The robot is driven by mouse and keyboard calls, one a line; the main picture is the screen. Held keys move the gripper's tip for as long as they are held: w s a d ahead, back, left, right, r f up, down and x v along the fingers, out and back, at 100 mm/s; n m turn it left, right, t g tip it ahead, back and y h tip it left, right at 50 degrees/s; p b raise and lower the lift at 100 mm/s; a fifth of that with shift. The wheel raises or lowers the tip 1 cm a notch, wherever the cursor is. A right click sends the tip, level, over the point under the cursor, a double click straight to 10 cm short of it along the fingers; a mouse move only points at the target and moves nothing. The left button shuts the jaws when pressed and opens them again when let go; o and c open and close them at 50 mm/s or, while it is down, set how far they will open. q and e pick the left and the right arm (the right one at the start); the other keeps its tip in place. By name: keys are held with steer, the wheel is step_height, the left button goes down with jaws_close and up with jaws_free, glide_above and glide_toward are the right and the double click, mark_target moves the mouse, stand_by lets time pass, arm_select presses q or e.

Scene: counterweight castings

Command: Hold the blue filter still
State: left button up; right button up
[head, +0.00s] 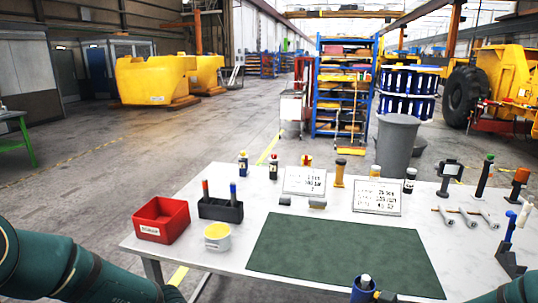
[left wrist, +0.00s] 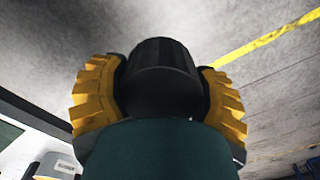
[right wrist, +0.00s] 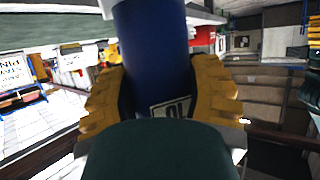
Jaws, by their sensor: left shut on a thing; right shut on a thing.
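The blue filter (right wrist: 152,45) is a blue cylinder with a white end and a small label, seen in the right wrist view. My right gripper (right wrist: 158,88) is shut on it, with one yellow finger on each side. My left gripper (left wrist: 160,85) is shut on a black cylinder (left wrist: 162,55) in the left wrist view. The left gripper is out of the head view; only its arm shows at lower left.
The white table holds a green mat (head: 340,253), a red bin (head: 162,220), a black holder (head: 220,209), a white-and-yellow tub (head: 217,237) and two sign cards. Bottles stand along the back, tools at right. A grey barrel (head: 397,145) stands behind the table.

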arm_select(q)
steer(key=m, duration=0.2)
steer(key=d+m, duration=0.1)
steer(key=m, duration=0.1)
steer(key=w+r+m, duration=0.1)
steer(key=m, duration=0.1)
steer(key=shift+d, duration=0.4)
arm_select(e)
steer(key=s+a+n+g+y, duration=0.2)
steer(key=s+a, duration=0.3)
steer(key=s, duration=0.1)
steer(key=shift+s+a, duration=0.3)
steer(key=shift+a, duration=0.1)
steer(key=w+a+f+n+g+y, duration=0.2)
steer(key=a+n+g, duration=0.6)
steer(key=a, duration=0.6)
steer(key=shift+f+g, duration=0.15)
steer(key=shift+g, duration=0.35)
arm_select(q)
steer(key=shift+w, duration=0.1)
